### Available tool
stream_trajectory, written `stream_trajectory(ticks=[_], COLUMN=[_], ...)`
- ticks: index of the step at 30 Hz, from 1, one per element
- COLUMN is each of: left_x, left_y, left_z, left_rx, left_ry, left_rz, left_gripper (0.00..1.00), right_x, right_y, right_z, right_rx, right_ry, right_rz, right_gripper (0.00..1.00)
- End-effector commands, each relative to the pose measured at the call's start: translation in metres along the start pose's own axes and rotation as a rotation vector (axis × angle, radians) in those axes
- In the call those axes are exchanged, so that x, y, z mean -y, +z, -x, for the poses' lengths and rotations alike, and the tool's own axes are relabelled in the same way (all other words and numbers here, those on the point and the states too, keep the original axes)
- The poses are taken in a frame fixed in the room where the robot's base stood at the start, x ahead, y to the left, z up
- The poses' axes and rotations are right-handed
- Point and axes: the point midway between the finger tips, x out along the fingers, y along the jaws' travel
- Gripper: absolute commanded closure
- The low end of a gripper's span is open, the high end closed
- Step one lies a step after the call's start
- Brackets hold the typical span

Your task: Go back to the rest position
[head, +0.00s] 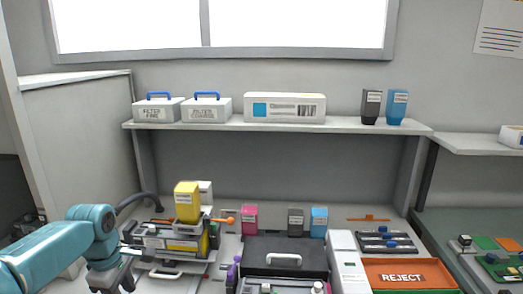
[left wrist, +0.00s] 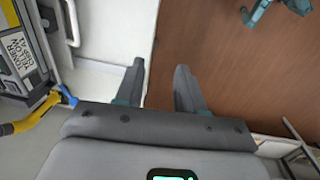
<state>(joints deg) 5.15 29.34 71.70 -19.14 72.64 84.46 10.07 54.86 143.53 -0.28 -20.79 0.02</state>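My left gripper (head: 112,283) hangs at the lower left of the head view, in front of and left of the printer-like machine. In the left wrist view its two fingers (left wrist: 158,85) are apart with nothing between them, over a white surface edge and brown floor. A yellow toner cartridge (head: 187,201) stands upright on the machine (head: 172,240). Magenta (head: 250,219), grey (head: 296,222) and cyan (head: 319,221) cartridges stand at the back of the bench. A label reading toner yellow (left wrist: 17,55) shows in the left wrist view. My right gripper is not in view.
A black case (head: 285,250) with a white handle sits mid-bench. An orange REJECT tray (head: 408,274) lies at the right. The shelf (head: 230,126) holds filter boxes, a white carton (head: 285,107) and two cartridges. An orange-tipped lever (head: 222,220) sticks out of the machine.

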Motion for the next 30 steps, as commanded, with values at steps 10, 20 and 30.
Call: stream_trajectory(ticks=[10,20,30], left_x=[0.047,0.183,0.300], left_y=[0.040,0.144,0.214], left_z=[-0.106,-0.261,-0.304], left_rx=[0.091,0.373,0.421], left_ry=[-0.230,-0.340,0.048], left_rz=[-0.074,-0.440,-1.076], left_gripper=[0.62,0.62,0.62], right_x=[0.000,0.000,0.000], right_y=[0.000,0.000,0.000], right_z=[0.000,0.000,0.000], right_rx=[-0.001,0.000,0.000], right_ry=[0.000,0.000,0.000], right_rz=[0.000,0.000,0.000], right_gripper=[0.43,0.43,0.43])
